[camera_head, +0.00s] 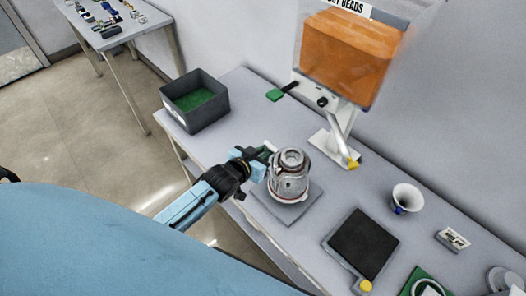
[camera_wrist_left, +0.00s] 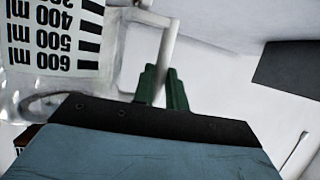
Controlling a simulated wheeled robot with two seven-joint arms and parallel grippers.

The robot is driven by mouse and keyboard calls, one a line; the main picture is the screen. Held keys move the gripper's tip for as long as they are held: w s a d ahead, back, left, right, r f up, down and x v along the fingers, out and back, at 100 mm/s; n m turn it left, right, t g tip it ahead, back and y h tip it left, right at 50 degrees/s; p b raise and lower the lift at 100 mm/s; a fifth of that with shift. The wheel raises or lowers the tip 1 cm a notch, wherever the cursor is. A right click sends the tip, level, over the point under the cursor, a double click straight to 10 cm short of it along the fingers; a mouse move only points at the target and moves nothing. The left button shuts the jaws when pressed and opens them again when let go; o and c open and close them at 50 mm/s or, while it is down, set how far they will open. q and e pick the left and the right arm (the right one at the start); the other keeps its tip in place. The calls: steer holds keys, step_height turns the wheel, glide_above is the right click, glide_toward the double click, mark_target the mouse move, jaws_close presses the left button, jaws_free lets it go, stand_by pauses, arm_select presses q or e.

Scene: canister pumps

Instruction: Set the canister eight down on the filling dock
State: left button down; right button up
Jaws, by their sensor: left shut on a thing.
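A clear and grey canister (camera_head: 289,180) with a reddish band near its base appears upright over a light grey square plate (camera_head: 287,211). I cannot tell whether its base touches the plate, and no number eight is readable. My left gripper (camera_head: 266,154) is at its left side. In the left wrist view, the green fingertips (camera_wrist_left: 162,88) are shut on the white handle (camera_wrist_left: 168,50) of the canister. Its clear wall with a printed ml scale (camera_wrist_left: 60,38) shows upside down. I cannot tell for sure which plate is the filling dock. My right gripper is not in view.
A hopper of orange beads (camera_head: 347,55) stands behind, its yellow-tipped spout (camera_head: 352,163) right of the canister. A dark bin (camera_head: 195,112) is at left. A black square pad (camera_head: 363,244), white cup (camera_head: 405,198) and green-and-white item (camera_head: 427,284) lie to the right.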

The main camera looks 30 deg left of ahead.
arm_select(q)
steer(key=shift+f+b, duration=0.5)
steer(key=shift+f, duration=0.3)
steer(key=c, duration=1.3)
jaws_free()
steer(key=shift+c, duration=0.2)
steer(key=p+v, duration=0.1)
steer(key=v, duration=1.2)
steer(key=shift+s, duration=0.2)
